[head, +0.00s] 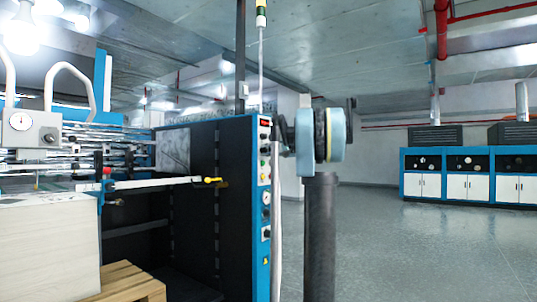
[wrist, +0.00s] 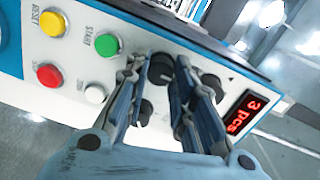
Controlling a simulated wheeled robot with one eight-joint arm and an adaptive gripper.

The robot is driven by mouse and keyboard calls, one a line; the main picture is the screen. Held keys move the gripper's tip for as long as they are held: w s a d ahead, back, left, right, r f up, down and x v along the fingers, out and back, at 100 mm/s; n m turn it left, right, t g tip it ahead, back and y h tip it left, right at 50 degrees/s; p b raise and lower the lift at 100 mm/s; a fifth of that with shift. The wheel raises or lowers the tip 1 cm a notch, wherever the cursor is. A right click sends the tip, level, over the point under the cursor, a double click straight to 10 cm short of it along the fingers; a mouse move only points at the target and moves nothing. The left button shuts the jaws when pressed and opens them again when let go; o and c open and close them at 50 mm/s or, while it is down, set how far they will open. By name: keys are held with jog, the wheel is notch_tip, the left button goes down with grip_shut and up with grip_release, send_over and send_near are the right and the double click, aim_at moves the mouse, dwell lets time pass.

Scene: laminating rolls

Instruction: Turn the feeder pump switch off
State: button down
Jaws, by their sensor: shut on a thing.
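The blue-edged control panel (head: 264,195) is on the narrow face of the machine in the head view. In the wrist view it fills the upper part, tilted, with several black rotary knobs. My gripper (wrist: 167,68) is shut on one black knob (wrist: 161,66), with a finger on each side of it. Other black knobs (wrist: 209,84) and one by the left finger (wrist: 144,112) are partly hidden by my fingers. I cannot read which knob is the feeder pump switch or its setting. In the head view, my arm end covers the space right of the panel's top.
Near my fingers are a green start button (wrist: 107,45), a yellow reset button (wrist: 53,23), a red button (wrist: 50,75), a white button (wrist: 95,93) and a red display (wrist: 241,114). Blue-white cabinets (head: 470,175) stand far right. The floor between (head: 410,240) is clear.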

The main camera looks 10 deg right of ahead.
jog(key=shift+f, duration=0.1)
jog(key=c, duration=1.3)
grip_release()
jog(key=shift+w, duration=0.1)
jog(key=shift+c, duration=0.2)
jog(key=shift+d, duration=0.15)
jog(key=v, duration=1.1)
jog(key=shift+s+d, duration=0.25)
jog(key=shift+s, duration=0.05)
